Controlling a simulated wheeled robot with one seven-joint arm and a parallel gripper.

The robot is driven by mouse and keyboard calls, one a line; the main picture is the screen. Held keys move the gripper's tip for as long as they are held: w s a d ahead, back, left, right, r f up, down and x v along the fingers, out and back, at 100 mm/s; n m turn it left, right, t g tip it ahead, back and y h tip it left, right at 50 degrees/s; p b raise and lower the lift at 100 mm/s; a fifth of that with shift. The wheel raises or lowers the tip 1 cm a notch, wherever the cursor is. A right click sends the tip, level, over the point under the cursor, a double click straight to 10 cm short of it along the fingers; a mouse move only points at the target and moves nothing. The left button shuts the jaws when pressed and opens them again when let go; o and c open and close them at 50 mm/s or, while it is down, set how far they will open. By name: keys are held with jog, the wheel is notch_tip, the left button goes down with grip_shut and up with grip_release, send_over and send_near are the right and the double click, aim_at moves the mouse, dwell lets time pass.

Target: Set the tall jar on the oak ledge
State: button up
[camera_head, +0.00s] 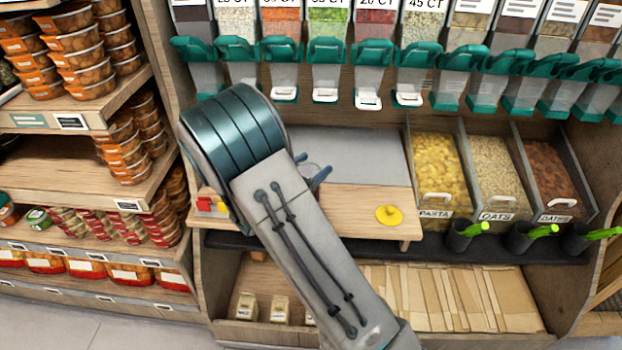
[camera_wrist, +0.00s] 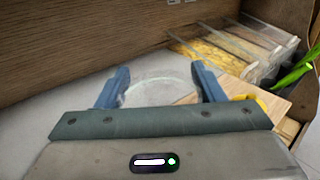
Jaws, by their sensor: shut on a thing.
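The tall jar (camera_wrist: 156,84) is clear, and only its pale round rim shows well, between the two blue fingers of my gripper (camera_wrist: 160,70) in the wrist view. My gripper is shut on it. In the head view my gripper (camera_head: 311,168) and the clear jar (camera_head: 312,170) show beyond my arm, which hides much of them. The oak ledge (camera_head: 355,200) is the pale wooden board in front of a grey surface. The jar is over or near the ledge's back edge; I cannot tell whether it touches anything.
A yellow round knob-topped piece (camera_head: 389,215) lies on the ledge's right part, and a red block (camera_head: 212,205) at its left end. Bins of pasta (camera_head: 440,165), oats and dates stand to the right. Teal-handled dispensers (camera_head: 326,60) hang above. The ledge is bare between.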

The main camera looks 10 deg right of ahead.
jog(key=shift+f, duration=1.95)
jog(key=shift+f, duration=0.1)
jog(key=shift+f+b, duration=0.15)
jog(key=shift+b, duration=0.25)
jog(key=o, duration=1.6)
jog(key=shift+o, duration=0.2)
